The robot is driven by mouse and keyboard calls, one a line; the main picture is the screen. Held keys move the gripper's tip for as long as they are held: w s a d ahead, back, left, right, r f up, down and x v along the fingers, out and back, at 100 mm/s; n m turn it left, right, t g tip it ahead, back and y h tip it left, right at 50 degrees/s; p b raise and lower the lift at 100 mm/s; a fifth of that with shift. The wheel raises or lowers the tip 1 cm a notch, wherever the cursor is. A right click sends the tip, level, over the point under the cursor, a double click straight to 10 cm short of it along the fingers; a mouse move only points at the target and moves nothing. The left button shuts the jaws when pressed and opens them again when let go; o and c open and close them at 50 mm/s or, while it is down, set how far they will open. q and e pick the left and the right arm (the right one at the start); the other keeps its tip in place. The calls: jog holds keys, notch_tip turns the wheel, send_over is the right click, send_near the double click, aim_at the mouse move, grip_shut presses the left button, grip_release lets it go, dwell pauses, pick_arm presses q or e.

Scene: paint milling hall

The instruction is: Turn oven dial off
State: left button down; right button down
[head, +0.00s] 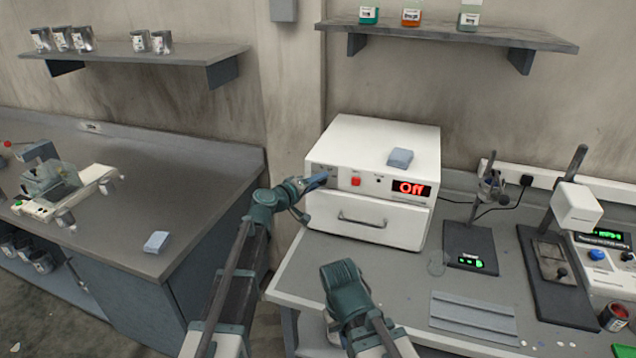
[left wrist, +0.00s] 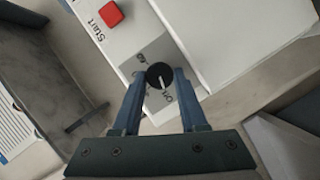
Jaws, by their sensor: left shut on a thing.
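The white oven (head: 405,150) stands on the right bench, and its red display (head: 411,188) reads "Off". The oven dial (left wrist: 160,74) is a small black knob with a white pointer line in the left wrist view. The pointer aims down in that view, toward the printed off mark. My left gripper (head: 322,180) is at the left of the oven's front panel. Its blue fingers (left wrist: 160,88) are shut on the dial, one on each side. In the head view the gripper hides the dial. My right gripper (head: 344,276) is in front of the oven, away from it; its fingers are unclear.
A red start button (left wrist: 110,14) is beside the dial. The oven drawer handle (head: 362,220) sticks out below the panel. A blue-grey block (head: 400,158) lies on the oven. A stand with a dark base (head: 470,248) is to its right. The left bench (head: 205,170) is beside my left arm.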

pick_arm(q)
jog(key=shift+c, duration=2.4)
grip_release()
jog(key=p+v, duration=0.2)
jog(key=v, duration=1.2)
jog(key=shift+p, duration=0.3)
